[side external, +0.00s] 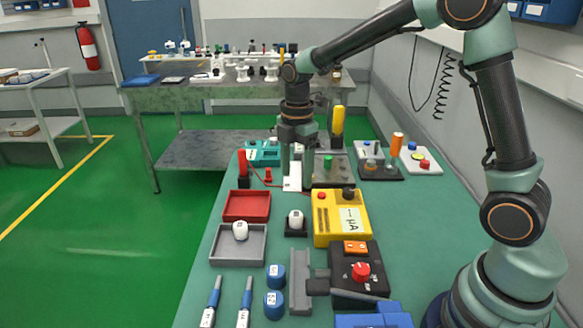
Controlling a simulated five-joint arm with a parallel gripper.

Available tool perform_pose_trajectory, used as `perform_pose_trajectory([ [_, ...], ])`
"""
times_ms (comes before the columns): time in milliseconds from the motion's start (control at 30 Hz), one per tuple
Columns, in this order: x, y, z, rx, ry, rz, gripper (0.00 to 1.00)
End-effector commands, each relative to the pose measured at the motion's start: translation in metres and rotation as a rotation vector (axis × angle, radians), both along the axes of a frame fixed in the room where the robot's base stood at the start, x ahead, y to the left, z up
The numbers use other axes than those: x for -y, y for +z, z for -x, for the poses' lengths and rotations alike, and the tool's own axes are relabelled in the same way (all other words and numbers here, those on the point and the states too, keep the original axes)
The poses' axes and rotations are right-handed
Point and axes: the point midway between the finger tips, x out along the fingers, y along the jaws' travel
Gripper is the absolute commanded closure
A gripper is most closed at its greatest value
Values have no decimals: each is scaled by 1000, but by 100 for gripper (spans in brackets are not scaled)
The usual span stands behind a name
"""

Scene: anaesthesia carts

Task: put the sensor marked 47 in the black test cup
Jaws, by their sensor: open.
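Two white rounded pieces with small dark marks look like sensors, but I cannot read a 47 on either. One white piece (240,230) is in the grey tray (222,258) at the left. The other white piece (296,217) sits in or on a small black square holder (296,233), which may be the black test cup. Its inside is hidden. My gripper (296,184) is open and points down behind that holder, over a white patch at the far middle of the bench. I see nothing held between its fingers.
A red tray (246,205) lies behind the grey tray. A yellow µA meter (340,218) and a black box with a red knob (359,275) stand to the right. Blue labelled cylinders (274,305) and blue pen-like tools (244,303) are at the front. Tall handles stand near my gripper.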

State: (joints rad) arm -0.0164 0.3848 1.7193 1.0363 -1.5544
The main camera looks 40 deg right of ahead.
Motion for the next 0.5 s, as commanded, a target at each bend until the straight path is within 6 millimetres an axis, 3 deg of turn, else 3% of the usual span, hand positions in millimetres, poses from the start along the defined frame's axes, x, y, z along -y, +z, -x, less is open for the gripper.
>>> perform_pose_trajectory([
  [267, 1, 26, 7, 32, -88, -2, 30],
  [500, 3, 74, 47, 166, -513, -46, 30],
])
